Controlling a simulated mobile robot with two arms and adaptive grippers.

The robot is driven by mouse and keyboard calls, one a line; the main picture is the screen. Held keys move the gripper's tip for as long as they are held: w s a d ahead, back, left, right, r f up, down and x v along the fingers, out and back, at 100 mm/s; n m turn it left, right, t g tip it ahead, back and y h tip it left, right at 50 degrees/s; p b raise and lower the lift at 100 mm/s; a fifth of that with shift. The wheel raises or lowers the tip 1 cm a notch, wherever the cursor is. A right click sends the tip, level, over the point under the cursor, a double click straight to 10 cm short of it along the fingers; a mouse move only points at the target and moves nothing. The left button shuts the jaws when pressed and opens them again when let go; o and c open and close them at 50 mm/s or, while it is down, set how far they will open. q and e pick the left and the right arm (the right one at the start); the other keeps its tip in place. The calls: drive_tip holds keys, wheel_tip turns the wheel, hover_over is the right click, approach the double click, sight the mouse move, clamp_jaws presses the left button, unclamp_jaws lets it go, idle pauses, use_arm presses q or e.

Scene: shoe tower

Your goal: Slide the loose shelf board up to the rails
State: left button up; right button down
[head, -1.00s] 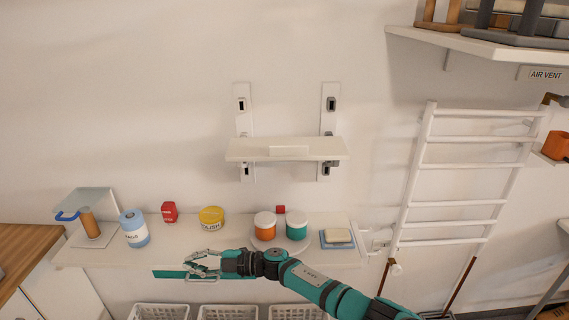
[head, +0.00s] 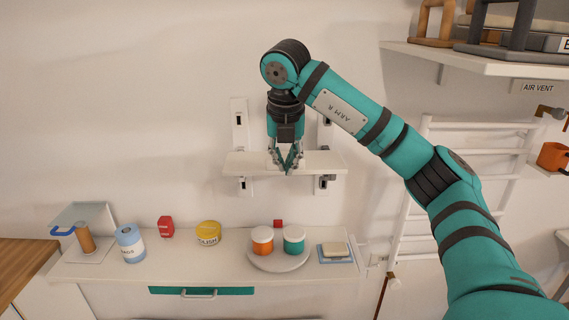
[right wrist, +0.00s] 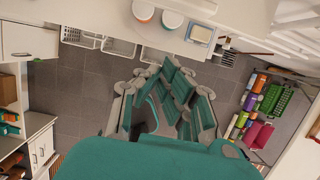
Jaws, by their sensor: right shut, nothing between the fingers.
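The white shelf board (head: 325,163) lies level across the lower part of two upright wall rails, the left rail (head: 240,130) and the right rail, which is partly hidden by my arm. A dark fitting shows under the board's right end. My right gripper (head: 286,170) points down in front of the board's middle, shut and empty. It hides the middle of the board; whether it touches the board I cannot tell. The gripper's fingers (right wrist: 165,75) also show in the right wrist view. My left gripper is not in view.
A white ladder rack (head: 470,152) stands behind my arm at right.

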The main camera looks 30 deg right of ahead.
drive_tip(key=w+d+f+p, duration=0.3)
drive_tip(key=w+f+p, duration=0.1)
drive_tip(key=f, duration=0.3)
drive_tip(key=shift+w+d+f, duration=0.2)
drive_tip(key=shift+w+f, duration=0.05)
drive_tip(key=shift+w, duration=0.4)
drive_tip(key=w+d, duration=0.2)
drive_tip(key=w, duration=0.1)
drive_tip(key=shift+w+d+p, duration=0.1)
drive_tip(key=shift+w+p, duration=0.2)
drive_tip(key=shift+p, duration=0.05)
drive_tip(key=shift+s+f, duration=0.1)
drive_tip(key=shift+s, duration=0.05)
